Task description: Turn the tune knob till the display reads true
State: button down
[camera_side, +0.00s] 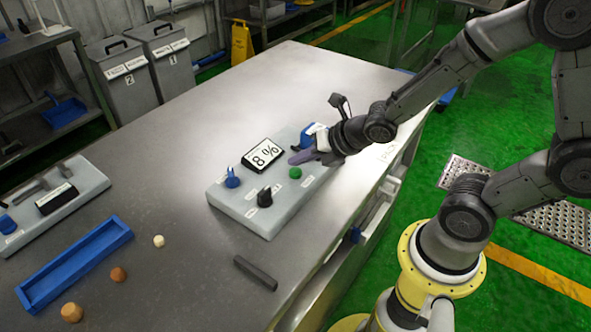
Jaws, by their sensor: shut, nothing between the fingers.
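A light grey panel (221,199) lies on the metal bench. Its tilted display (263,155) has a white face with dark characters that look like "8 %". A blue knob (232,178) sits at the panel's left and a black knob (264,195) at its front. A green button (295,173) is near the right side. Another blue part (308,134) shows behind my gripper, partly hidden. The small labels are too small to read, so I cannot tell which is the tune knob.
A second grey panel (85,178) with a display stands at the left. A blue tray (75,262), several small round pieces and a dark bar (255,273) lie on the bench. The bench behind the panel is clear.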

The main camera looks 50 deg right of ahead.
aim_at(300, 173)
jog(key=shift+f, duration=0.15)
dwell(0.5)
jog(key=shift+f, duration=0.25)
jog(key=shift+f, duration=0.5)
dwell(1.0)
jog(key=shift+r, duration=0.9)
jog(key=shift+r, duration=2.5)
